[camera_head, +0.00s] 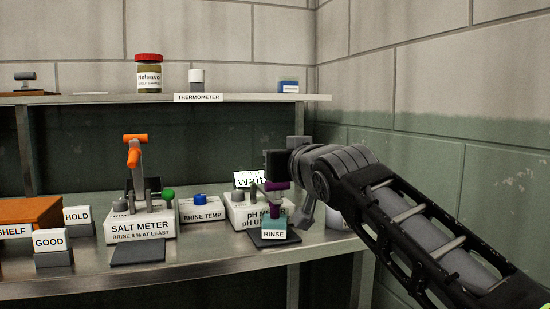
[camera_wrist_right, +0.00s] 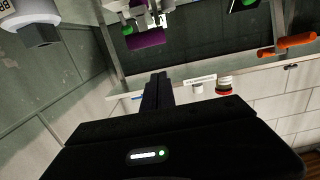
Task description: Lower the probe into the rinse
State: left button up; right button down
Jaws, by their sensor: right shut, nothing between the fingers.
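The pH meter (camera_head: 240,211) is a white box on the bench with a small screen (camera_head: 250,179) reading "wait". A purple handle (camera_head: 276,186), seemingly the probe's, stands in front of it, with darker purple below. The teal rinse cup (camera_head: 283,224), labelled RINSE, is directly under it. I cannot tell whether the probe's tip is inside the cup. My right gripper (camera_head: 277,165) is just above the purple handle, pointing left. In the right wrist view the fingers (camera_wrist_right: 157,92) are shut and empty, apart from the purple handle (camera_wrist_right: 147,38). My left gripper is not in view.
The salt meter (camera_head: 140,226) with an orange handle (camera_head: 134,138) stands left, the brine temp box (camera_head: 202,212) between the meters. GOOD (camera_head: 50,240) and HOLD (camera_head: 77,215) signs are at far left. A shelf (camera_head: 250,98) holds a red-lidded jar (camera_head: 149,75). A wall closes the right.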

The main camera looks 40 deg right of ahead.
jog(key=f+v, duration=0.2)
jog(key=v, duration=0.7)
jog(key=shift+s, duration=0.25)
